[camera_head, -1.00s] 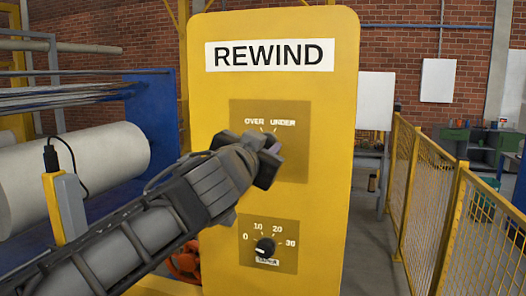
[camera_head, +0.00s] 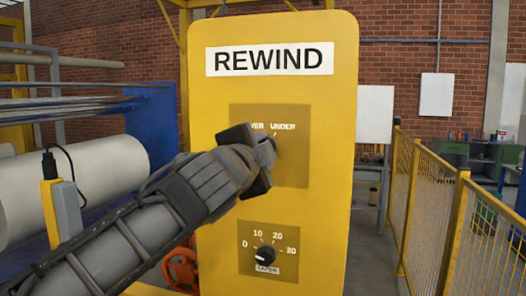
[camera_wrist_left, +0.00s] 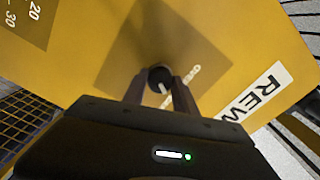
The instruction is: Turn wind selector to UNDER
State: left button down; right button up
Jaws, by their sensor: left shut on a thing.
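The yellow REWIND panel (camera_head: 335,190) stands in front of me. Its upper brown plate (camera_head: 298,160) carries the labels OVER and UNDER, with the start of OVER hidden behind my gripper. My left gripper (camera_head: 270,150) is at this plate, shut on the wind selector knob. In the left wrist view the dark round knob (camera_wrist_left: 159,76) sits between the two fingertips (camera_wrist_left: 160,84), with a pale mark at its edge. The fingers hide most of the knob in the head view, so I cannot tell exactly where it points. My right gripper is out of view.
A lower dial (camera_head: 265,254) marked 0 to 30 sits below on the same panel. A large white roll (camera_head: 85,178) is at left. A yellow mesh fence (camera_head: 430,210) runs along the right, with clear floor between it and the panel.

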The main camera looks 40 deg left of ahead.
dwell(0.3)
pick_arm(q)
jog(key=c, duration=1)
grip_release()
jog(key=shift+s, duration=0.1)
jog(key=b+v, duration=0.2)
jog(key=v, duration=0.5)
jog(key=shift+s+d, duration=0.15)
jog(key=shift+s, duration=0.15)
